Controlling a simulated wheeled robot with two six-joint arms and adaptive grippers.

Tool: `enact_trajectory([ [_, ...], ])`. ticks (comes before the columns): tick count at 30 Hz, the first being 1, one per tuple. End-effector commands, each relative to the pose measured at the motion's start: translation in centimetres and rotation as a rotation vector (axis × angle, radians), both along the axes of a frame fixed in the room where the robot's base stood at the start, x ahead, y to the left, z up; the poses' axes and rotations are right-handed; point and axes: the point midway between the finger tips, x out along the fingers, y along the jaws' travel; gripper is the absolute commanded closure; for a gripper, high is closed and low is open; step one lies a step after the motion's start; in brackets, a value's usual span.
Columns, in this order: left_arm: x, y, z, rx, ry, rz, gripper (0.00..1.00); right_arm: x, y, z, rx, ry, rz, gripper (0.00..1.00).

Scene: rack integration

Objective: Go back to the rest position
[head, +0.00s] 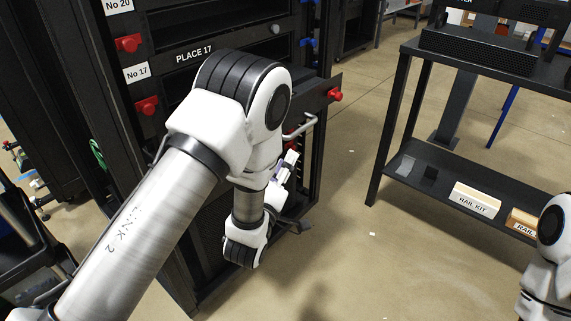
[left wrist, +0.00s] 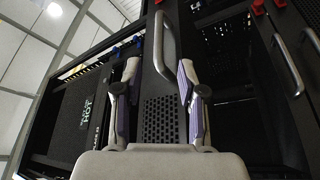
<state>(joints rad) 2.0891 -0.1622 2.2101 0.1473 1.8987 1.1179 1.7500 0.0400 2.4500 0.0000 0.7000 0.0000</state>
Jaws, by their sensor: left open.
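My left gripper (head: 289,168) is partly hidden behind my own arm in the head view, low beside the rack's front. In the left wrist view its two purple-lined fingers (left wrist: 158,72) stand apart, open, with nothing held between them. A silver handle (left wrist: 164,45) on a dark perforated unit shows beyond and between the fingertips. In the head view a silver handle (head: 302,127) sits just above the gripper. I cannot tell how far the fingers are from it. Only a white part of my right arm shows at the right edge; its gripper is out of view.
The black rack (head: 180,85) with red knobs (head: 147,106) and a "PLACE 17" label stands close to my left arm. A black shelf table (head: 425,185) at right holds a rail kit box (head: 475,199). Open floor (head: 345,240) lies between them.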

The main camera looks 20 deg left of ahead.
Motion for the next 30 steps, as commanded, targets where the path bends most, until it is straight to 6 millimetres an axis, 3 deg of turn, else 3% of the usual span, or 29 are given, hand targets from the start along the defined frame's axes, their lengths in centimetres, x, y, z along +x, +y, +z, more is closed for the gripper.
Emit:
enact_trajectory([
  [11,0.0,0.0,-0.4,0.0,0.007,0.0,0.6,0.0,0.0,0.0,0.0,0.0,0.0,0.48],
  [14,-0.7,0.8,-3.1,-0.009,0.061,0.018,0.6,0.0,0.0,0.0,0.0,0.0,0.0,0.48],
  [17,-3.0,2.7,-8.8,-0.026,0.214,0.054,0.6,0.0,0.0,0.0,0.0,0.0,0.0,0.48],
  [21,-9.0,4.7,-19.4,0.102,0.635,0.081,0.6,0.0,0.0,0.0,0.0,0.0,0.0,0.48],
  [24,-14.7,5.3,-25.2,0.253,0.934,0.027,0.6,0.0,0.0,0.0,0.0,0.0,0.0,0.48],
  [27,-20.3,5.3,-28.9,0.398,1.183,-0.08,0.6,0.0,0.0,0.0,0.0,0.0,0.0,0.48],
  [30,-25.7,5.0,-30.9,0.542,1.39,-0.239,0.6,0.0,0.0,0.0,0.0,0.0,0.0,0.48],
])
